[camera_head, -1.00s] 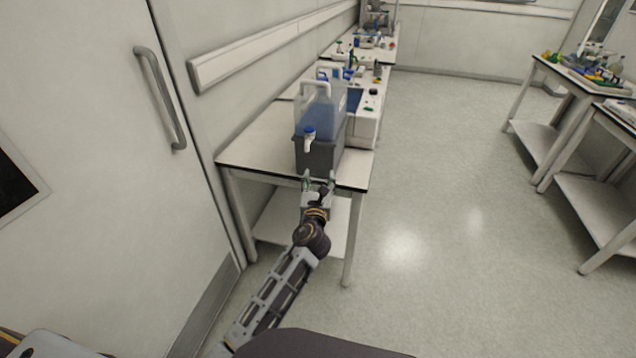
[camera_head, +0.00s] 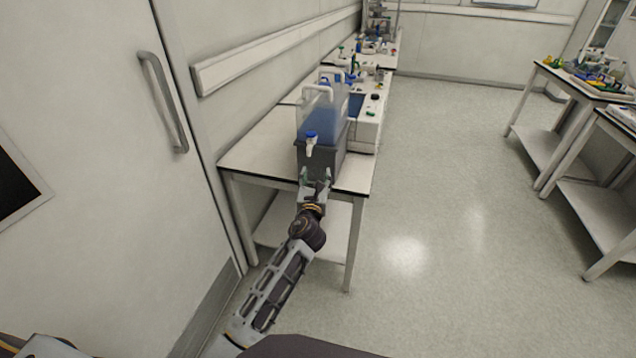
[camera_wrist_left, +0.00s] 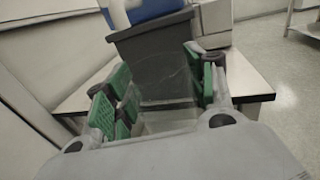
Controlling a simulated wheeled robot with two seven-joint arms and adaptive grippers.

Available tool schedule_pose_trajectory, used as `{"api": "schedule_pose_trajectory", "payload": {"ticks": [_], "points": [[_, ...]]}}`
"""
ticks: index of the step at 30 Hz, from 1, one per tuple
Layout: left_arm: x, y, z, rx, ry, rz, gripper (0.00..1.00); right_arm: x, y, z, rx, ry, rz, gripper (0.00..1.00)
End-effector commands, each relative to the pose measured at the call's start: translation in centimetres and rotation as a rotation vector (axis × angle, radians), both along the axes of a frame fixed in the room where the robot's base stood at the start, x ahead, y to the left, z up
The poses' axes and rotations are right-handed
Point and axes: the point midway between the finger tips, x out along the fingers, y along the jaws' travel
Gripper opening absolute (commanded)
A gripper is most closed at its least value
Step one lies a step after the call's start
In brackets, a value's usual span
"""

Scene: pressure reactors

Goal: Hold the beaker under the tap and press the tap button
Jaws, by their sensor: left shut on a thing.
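A translucent container (camera_head: 318,122) of blue liquid stands on a dark grey block (camera_head: 331,158) at the table's near end. Its white tap (camera_head: 311,149) with a blue button (camera_head: 311,135) faces me. My left gripper (camera_head: 315,178) is below the tap, in front of the block. In the left wrist view, the green-padded fingers (camera_wrist_left: 165,90) are shut on a clear glass beaker (camera_wrist_left: 168,112), which is faint against the grey block. My right gripper is not in view.
The white table (camera_head: 262,143) runs along the wall, with white equipment (camera_head: 366,130) behind the container. A door (camera_head: 110,160) is close on the left. Other tables (camera_head: 545,140) stand at the right. The floor (camera_head: 440,190) between is clear.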

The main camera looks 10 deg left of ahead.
Motion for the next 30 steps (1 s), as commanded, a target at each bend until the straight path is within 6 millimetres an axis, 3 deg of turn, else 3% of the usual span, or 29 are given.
{"api": "schedule_pose_trajectory", "payload": {"ticks": [30], "points": [[4.0, 3.1, 0.4, 0.000, -0.001, 0.000, 0.30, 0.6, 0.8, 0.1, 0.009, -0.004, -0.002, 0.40]]}}
